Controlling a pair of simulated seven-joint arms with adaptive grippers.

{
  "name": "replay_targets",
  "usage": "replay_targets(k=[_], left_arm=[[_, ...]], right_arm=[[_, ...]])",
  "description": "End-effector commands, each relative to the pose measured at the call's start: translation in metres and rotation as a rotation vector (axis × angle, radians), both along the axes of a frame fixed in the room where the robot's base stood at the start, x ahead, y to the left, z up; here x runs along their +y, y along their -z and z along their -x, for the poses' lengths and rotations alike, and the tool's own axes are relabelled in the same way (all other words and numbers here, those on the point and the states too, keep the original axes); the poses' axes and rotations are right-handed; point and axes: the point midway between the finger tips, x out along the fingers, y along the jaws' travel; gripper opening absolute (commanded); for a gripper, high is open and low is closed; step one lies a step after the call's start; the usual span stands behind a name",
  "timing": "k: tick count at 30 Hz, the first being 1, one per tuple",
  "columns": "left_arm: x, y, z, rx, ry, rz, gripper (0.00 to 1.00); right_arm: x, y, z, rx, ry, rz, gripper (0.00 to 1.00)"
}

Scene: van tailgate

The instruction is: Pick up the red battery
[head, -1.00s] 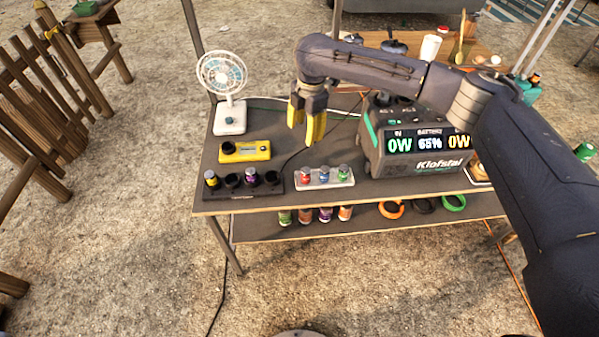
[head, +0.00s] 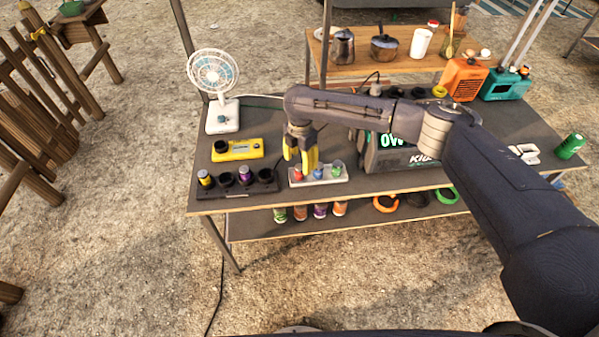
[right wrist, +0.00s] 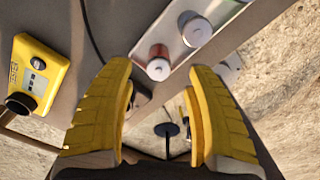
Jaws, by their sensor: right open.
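The red battery (head: 297,175) stands upright at the left end of a pale tray (head: 320,182), beside a blue battery (head: 318,172) and a green one (head: 336,167). In the head view, the yellow fingers of my right gripper (head: 301,165) are just above and partly in front of it. In the right wrist view, the red battery (right wrist: 158,64) shows its light top near the gap between the two fingertips (right wrist: 159,73). The right gripper is open and holds nothing. The blue battery (right wrist: 196,30) stands close beside it. My left gripper is not in view.
A black holder (head: 236,189) with a yellow and a purple battery lies left of the tray. Behind it are a yellow tester (head: 237,149) and a white fan (head: 214,80). A power station (head: 392,155) stands right of the tray, partly hidden by my right arm.

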Motion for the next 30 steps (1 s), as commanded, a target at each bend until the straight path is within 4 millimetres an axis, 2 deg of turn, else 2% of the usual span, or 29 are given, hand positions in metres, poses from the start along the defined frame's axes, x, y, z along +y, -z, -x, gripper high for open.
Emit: replay_targets(k=[10,21,29,30], left_arm=[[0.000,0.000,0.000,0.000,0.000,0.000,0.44],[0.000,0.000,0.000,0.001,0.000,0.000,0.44],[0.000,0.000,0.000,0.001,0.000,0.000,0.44],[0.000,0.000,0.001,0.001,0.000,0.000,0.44]], right_arm=[[0.001,0.014,0.001,0.001,0.000,0.000,0.55],[0.002,0.054,0.000,0.001,0.001,0.001,0.55],[0.002,0.056,0.000,0.000,0.001,0.000,0.57],[0.002,0.056,0.000,0.000,0.001,0.000,0.52]])
